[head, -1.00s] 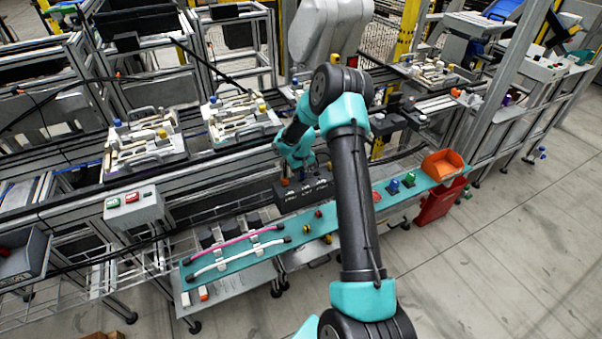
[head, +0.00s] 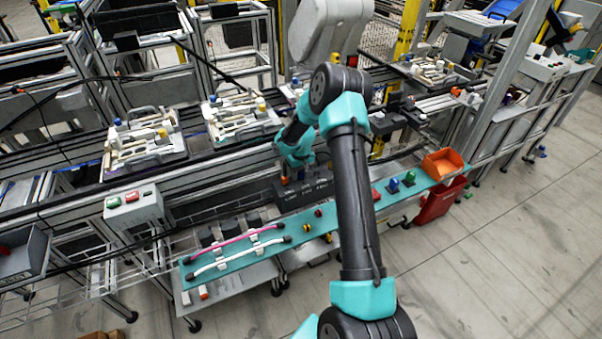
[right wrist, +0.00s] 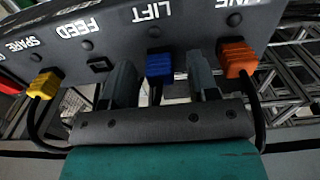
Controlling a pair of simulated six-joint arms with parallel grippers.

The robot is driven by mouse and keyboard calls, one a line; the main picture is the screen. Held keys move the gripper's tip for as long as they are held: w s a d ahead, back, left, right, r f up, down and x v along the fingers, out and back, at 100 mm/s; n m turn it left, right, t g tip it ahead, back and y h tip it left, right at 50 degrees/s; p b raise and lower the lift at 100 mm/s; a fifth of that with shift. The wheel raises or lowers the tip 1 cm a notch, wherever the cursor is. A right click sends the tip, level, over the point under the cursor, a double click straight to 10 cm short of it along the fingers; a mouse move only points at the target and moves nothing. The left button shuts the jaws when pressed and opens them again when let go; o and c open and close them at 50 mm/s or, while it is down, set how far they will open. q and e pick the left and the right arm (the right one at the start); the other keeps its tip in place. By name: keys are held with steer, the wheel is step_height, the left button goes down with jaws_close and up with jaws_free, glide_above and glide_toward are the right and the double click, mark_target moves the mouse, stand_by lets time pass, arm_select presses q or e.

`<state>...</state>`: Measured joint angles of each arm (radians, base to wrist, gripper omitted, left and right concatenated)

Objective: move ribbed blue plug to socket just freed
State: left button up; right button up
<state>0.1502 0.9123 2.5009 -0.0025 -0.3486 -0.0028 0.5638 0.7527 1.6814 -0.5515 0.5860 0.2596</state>
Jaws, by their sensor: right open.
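The ribbed blue plug (right wrist: 159,67) sits in the socket under the LIFT label in the right wrist view, its cable hanging down. My right gripper (right wrist: 162,80) is open, with one dark finger on each side of the blue plug and visible gaps between. The FEED socket (right wrist: 99,65) is empty, left of the blue plug. A yellow plug (right wrist: 45,84) is in the SPARE socket and an orange plug (right wrist: 238,58) in the LINE socket. In the head view the gripper is at the dark socket box (head: 288,196), partly hidden by my arm. My left gripper is out of view.
The right finger is close to the orange plug. In the head view a teal shelf (head: 236,261) with a pink and a white cable runs before the box. An orange bin (head: 442,163) stands at its right end. Pallet fixtures (head: 145,145) stand behind.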

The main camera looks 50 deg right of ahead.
step_height(320, 180, up, 17)
steer(key=shift+r, duration=0.2)
stand_by(0.5)
stand_by(0.3)
